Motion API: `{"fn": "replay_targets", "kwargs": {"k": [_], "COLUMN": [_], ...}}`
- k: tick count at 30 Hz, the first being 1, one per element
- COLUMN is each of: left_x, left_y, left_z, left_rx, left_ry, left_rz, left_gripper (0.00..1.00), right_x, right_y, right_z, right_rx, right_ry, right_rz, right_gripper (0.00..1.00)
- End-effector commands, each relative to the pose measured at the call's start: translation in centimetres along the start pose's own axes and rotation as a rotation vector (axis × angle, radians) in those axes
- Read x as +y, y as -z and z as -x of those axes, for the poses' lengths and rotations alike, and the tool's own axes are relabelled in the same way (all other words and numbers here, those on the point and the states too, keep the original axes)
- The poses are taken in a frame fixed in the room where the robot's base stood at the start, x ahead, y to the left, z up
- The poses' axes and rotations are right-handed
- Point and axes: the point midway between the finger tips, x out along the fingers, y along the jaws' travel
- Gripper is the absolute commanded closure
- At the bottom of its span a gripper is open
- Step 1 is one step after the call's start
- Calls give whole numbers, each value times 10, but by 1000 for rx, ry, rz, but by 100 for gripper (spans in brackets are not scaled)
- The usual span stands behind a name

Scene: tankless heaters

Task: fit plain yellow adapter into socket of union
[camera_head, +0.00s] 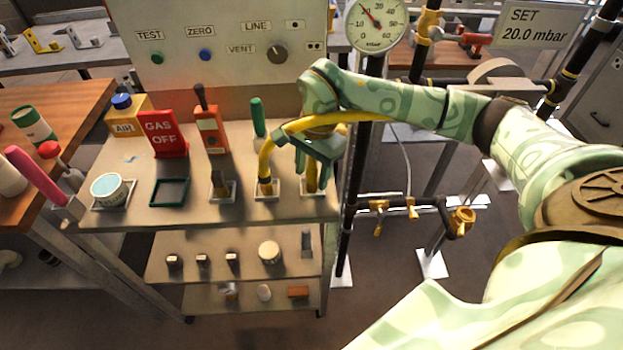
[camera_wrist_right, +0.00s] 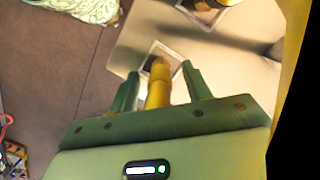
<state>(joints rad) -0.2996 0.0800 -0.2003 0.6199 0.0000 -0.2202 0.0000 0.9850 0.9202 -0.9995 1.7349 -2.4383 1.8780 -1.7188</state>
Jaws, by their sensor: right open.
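A plain yellow adapter (camera_head: 312,182) stands upright on a small square holder at the right end of the cart's top. My right gripper (camera_head: 318,172) points down over it with its fingers open. In the right wrist view, the yellow adapter (camera_wrist_right: 158,88) is between the two open fingers of my right gripper (camera_wrist_right: 160,72), with a gap on each side. A brass fitting with an open mouth (camera_head: 462,220), which looks like the union, sits on the low black pipe at the right. My left gripper is not in view.
A yellow hose (camera_head: 345,116) arches past my right wrist down to a dark-banded end (camera_head: 265,186) in the neighbouring holder. A red GAS OFF sign (camera_head: 166,134) and a green tray (camera_head: 169,192) stand farther left. A vertical black pipe (camera_head: 354,190) runs just beyond the cart's right edge.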

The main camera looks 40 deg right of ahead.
Motion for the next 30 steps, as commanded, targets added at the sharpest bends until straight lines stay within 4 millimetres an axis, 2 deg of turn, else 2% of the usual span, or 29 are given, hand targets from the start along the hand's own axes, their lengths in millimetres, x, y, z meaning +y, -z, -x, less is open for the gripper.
{"fn": "replay_targets", "kwargs": {"k": [2, 6, 7, 16, 20, 24, 30], "left_x": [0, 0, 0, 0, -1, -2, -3], "left_y": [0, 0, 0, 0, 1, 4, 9], "left_z": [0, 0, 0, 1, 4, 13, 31], "left_rx": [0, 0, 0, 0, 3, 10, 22], "left_ry": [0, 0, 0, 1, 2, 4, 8], "left_rz": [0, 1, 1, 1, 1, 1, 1], "left_gripper": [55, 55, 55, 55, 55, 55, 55], "right_x": [0, 0, 0, 0, -1, -1, 40], "right_y": [0, 0, 0, 0, -1, -5, -11], "right_z": [1, 1, 1, 2, 12, 37, 84], "right_rx": [0, 0, 0, 0, 1, 3, 4], "right_ry": [0, 0, 0, 1, 4, 7, 6], "right_rz": [0, 0, 0, 0, 1, 1, 1], "right_gripper": [54, 93, 100, 100, 100, 100, 100]}}
